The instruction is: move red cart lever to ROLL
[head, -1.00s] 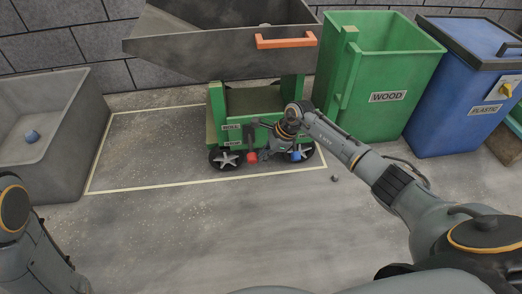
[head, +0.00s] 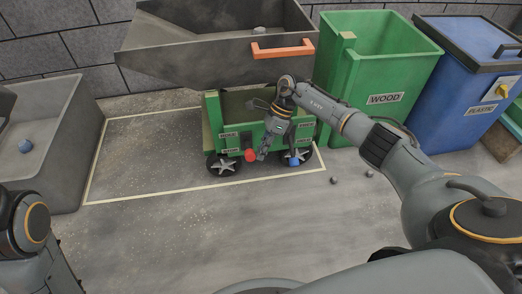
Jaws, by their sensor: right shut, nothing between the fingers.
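The cart (head: 211,120) has a green frame, small dark wheels and a grey hopper on top. Its red lever knob (head: 250,155) is at the lower front, just right of the lower label plate (head: 231,150). Another plate (head: 228,135) sits above that one; the lettering is too small to read surely. A blue lever knob (head: 294,161) hangs by the right wheel. My right gripper (head: 262,154) points down in front of the cart, shut and empty, its tips just right of the red knob; contact cannot be told. My left gripper is out of view.
An orange handle (head: 282,49) crosses the grey hopper (head: 210,50). Green WOOD bin (head: 385,70) and blue PLASTIC bin (head: 455,90) stand right. Small balls (head: 334,180) lie on the floor, which is clear in front.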

